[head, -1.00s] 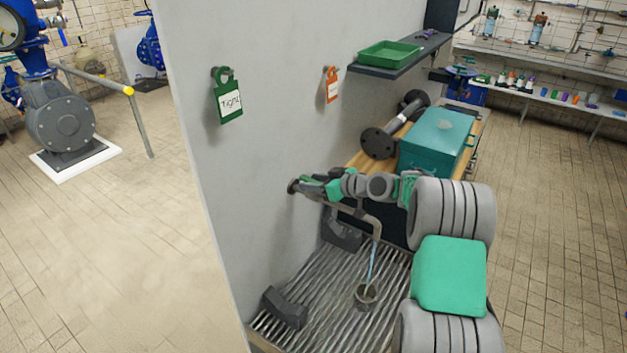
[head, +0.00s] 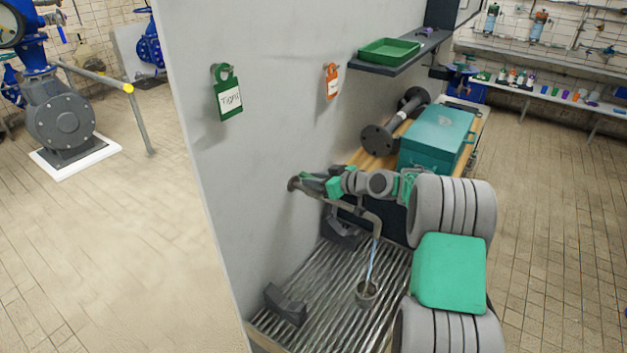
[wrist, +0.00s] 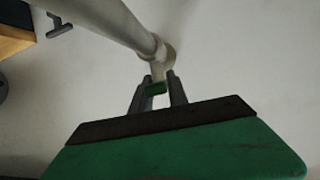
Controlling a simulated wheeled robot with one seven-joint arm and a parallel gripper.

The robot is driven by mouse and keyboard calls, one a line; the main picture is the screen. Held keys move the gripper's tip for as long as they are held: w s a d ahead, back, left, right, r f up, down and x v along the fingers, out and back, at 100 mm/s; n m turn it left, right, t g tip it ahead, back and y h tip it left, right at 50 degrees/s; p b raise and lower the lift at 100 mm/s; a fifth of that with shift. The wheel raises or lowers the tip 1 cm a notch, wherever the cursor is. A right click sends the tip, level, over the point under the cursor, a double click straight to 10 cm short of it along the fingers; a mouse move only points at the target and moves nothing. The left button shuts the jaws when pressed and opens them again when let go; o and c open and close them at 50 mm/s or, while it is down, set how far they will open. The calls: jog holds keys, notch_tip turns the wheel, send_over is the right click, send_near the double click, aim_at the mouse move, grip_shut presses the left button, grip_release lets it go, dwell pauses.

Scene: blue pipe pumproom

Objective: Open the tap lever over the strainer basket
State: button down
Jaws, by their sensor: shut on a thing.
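The tap (head: 352,207) is a grey-brown pipe that comes out of the pale wall and bends down at its end. A thin blue-white stream of water runs from its spout into the small round strainer basket (head: 367,296) on the ribbed drain tray (head: 325,275). My gripper (head: 311,182) is at the wall end of the tap. In the wrist view my gripper (wrist: 158,84) is shut on the tap lever (wrist: 156,89), whose green part shows between the fingers, just below the tap pipe (wrist: 122,22). My arm and fingers hide most of the lever in the head view.
Dark blocks (head: 285,304) stand on the tray. Behind are a teal box (head: 436,138) and a flanged pipe piece (head: 397,120) on a wooden bench. A shelf (head: 405,55) with a green tray and hanging tags (head: 229,98) are on the wall above.

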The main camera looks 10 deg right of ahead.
jog(key=shift+w+f+n+y+b, duration=0.1)
jog(key=shift+f+n+y+b, duration=0.25)
jog(key=shift+b, duration=0.55)
jog(key=shift+r+n+g+y+b, duration=0.35)
jog(key=shift+n+g+y, duration=0.1)
jog(key=shift+g, duration=0.15)
jog(key=c, duration=1.3)
grip_release()
jog(key=b+v, duration=0.1)
jog(key=v, duration=0.7)
jog(key=shift+a+b, duration=0.1)
jog(key=shift+b, duration=0.25)
